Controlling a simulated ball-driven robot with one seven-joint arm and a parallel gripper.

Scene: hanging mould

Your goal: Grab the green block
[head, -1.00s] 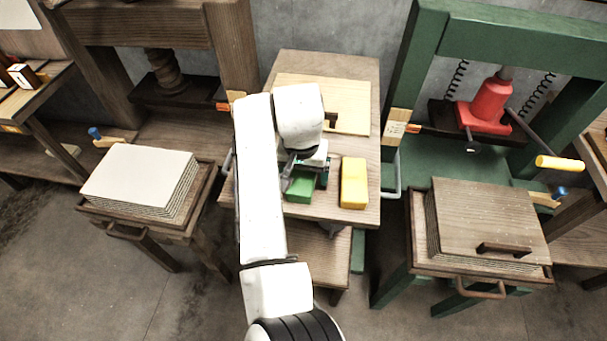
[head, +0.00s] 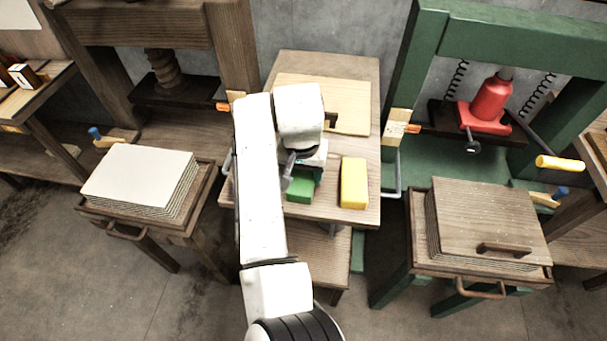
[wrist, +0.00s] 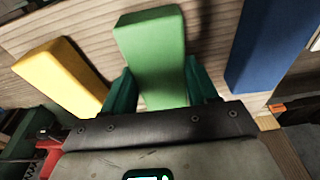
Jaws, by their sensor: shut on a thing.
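The green block (head: 300,187) is on the small wooden table (head: 345,217) in the head view, partly hidden by my arm. It also shows in the wrist view (wrist: 151,50), between the two dark green fingers of my gripper (wrist: 160,92). My gripper is shut on the green block, with a finger against each side. In the head view, my gripper (head: 305,180) is mostly hidden behind my wrist. I cannot tell whether the block is clear of the tabletop.
A yellow block (head: 354,183) lies just right of the green block. A blue block (wrist: 270,42) shows in the wrist view on the other side. A pale board with a dark handle (head: 350,100) lies at the table's back. Stands with stacks flank the table.

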